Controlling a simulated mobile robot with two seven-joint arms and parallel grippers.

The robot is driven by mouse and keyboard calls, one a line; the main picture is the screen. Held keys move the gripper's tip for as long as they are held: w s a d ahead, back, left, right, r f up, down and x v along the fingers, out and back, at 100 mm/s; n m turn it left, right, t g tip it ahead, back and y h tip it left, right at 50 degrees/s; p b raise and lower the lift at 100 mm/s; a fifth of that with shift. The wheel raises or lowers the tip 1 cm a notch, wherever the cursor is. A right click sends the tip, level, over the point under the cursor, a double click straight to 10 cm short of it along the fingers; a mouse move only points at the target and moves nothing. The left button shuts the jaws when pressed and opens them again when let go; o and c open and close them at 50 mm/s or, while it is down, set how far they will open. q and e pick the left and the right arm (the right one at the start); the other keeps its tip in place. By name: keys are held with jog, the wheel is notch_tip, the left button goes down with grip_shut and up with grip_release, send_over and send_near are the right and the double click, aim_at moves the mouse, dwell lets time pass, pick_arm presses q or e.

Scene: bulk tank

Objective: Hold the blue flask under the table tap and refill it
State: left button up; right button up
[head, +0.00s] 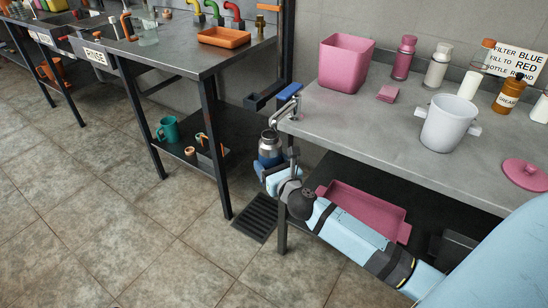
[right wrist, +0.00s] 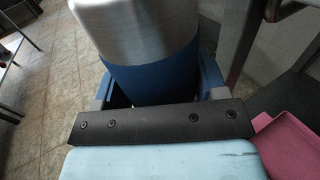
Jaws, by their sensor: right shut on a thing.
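The blue flask (head: 270,158) has a steel upper part and stands upright, with its mouth facing up. My right gripper (head: 268,169) is shut around its blue body, beside the left end of the right-hand table. In the right wrist view the flask (right wrist: 150,75) sits between the fingers, with its top cut off by the frame. The table tap (head: 287,104), with a blue lever, is mounted at the table's left corner, just above and slightly right of the flask. I cannot tell whether water runs or how full the flask is. My left gripper is not in view.
A table leg (head: 282,235) stands close to my right arm. A pink tray (head: 365,208) lies on the lower shelf. A pink bin (head: 345,62), white pot (head: 449,125) and several bottles stand on the table (head: 385,118). A floor grate (head: 257,217) lies below the flask.

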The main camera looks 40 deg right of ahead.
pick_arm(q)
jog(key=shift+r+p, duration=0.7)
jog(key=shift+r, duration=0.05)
pick_arm(e)
jog(key=s+a, duration=0.3)
jog(key=a, duration=0.4)
jog(key=shift+a, duration=0.3)
